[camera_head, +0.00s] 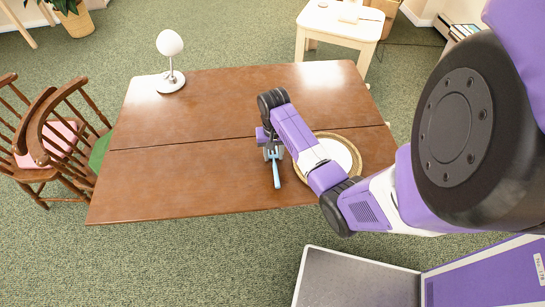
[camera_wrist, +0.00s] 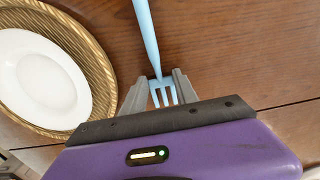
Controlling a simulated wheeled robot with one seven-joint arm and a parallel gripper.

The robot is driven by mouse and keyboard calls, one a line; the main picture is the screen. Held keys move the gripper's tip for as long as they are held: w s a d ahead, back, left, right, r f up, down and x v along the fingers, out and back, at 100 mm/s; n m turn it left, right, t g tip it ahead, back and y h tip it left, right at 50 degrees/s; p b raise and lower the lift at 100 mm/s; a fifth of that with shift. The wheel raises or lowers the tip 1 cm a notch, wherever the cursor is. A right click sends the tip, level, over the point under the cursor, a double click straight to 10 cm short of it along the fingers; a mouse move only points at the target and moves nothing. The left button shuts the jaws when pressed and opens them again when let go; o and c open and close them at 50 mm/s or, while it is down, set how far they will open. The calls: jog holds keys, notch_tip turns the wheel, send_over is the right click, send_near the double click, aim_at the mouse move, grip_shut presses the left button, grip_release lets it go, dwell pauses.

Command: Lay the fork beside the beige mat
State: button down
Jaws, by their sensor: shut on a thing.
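The light blue fork (camera_head: 277,173) is at my gripper (camera_head: 270,150), over the brown table, to the left of the beige mat. In the wrist view my gripper (camera_wrist: 160,92) is shut on the tined end of the fork (camera_wrist: 148,35), and the handle points away from it. I cannot tell whether the fork touches the wood. The round woven beige mat (camera_head: 359,159) lies on the table, partly hidden by my arm. In the wrist view the mat (camera_wrist: 95,50) is to the left, apart from the fork. A white plate (camera_wrist: 42,75) sits on the mat.
The brown wooden table (camera_head: 180,180) has free room left of the fork. A white lamp (camera_head: 171,60) stands at its back left corner. Wooden chairs (camera_head: 60,130) stand at the left, and a small white table (camera_head: 340,25) stands behind.

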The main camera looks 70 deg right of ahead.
jog(key=shift+f, duration=0.15)
jog(key=c, duration=0.9)
grip_release()
jog(key=shift+f, duration=0.1)
jog(key=shift+c, duration=0.2)
